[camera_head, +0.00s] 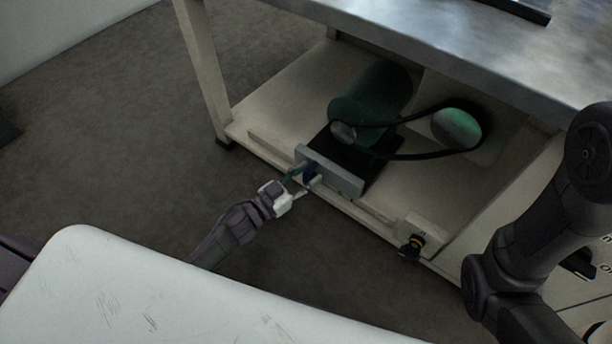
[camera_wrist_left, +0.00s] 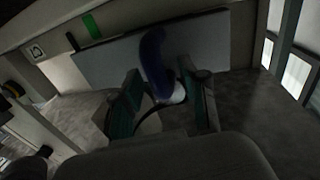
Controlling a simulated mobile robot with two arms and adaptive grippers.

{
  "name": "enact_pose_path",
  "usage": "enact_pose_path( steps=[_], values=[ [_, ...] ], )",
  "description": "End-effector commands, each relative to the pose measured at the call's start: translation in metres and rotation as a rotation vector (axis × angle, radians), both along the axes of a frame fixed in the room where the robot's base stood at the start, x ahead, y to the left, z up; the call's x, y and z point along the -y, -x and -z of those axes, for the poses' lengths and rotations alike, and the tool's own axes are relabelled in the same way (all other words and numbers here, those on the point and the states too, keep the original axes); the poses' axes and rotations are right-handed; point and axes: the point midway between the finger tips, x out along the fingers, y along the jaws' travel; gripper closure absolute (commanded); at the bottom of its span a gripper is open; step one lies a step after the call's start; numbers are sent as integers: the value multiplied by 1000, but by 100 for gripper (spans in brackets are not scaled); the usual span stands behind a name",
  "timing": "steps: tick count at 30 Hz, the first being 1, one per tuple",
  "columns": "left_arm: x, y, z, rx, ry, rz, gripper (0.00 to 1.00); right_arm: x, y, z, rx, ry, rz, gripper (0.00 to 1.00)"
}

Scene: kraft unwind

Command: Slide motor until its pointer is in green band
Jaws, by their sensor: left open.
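The dark green motor (camera_head: 372,95) sits on a black sliding plate on the lower shelf. A grey front plate (camera_head: 338,175) stands at its near edge and also shows in the left wrist view (camera_wrist_left: 215,38). A blue handle (camera_wrist_left: 155,62) sticks out from this plate. My left gripper (camera_head: 303,181) is open at the plate, its fingers on either side of the handle in the left wrist view (camera_wrist_left: 163,100). The green band (camera_wrist_left: 92,25) lies on the rail above the plate's left part. A small dark piece (camera_wrist_left: 72,41) is left of the band; I cannot tell if it is the pointer.
A black belt (camera_head: 425,155) loops from the motor to a green pulley (camera_head: 456,127). A black knob (camera_head: 411,246) is on the shelf's front edge at right. The metal bench top (camera_head: 440,50) overhangs the shelf. My right arm is at the right; its gripper is out of view.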

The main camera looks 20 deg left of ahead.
Motion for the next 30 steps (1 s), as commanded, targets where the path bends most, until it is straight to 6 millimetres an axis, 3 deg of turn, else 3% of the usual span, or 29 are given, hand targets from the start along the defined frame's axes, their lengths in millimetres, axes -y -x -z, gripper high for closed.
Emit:
enact_pose_path(
  steps=[2, 10, 20, 30],
  values=[
    [0, 0, 0, 0, 0, 0, 57, 0, 0, 0, 0, 0, 0, 60],
    [0, 1, 0, 0, 0, 1, 100, 0, 0, 0, 1, 1, 0, 60],
    [1, 1, 0, 2, -1, 5, 100, 0, 0, -1, 1, 1, 0, 60],
    [-40, -14, -1, 1, -5, -6, 100, 0, 0, -9, 0, 1, 0, 60]
  ],
)
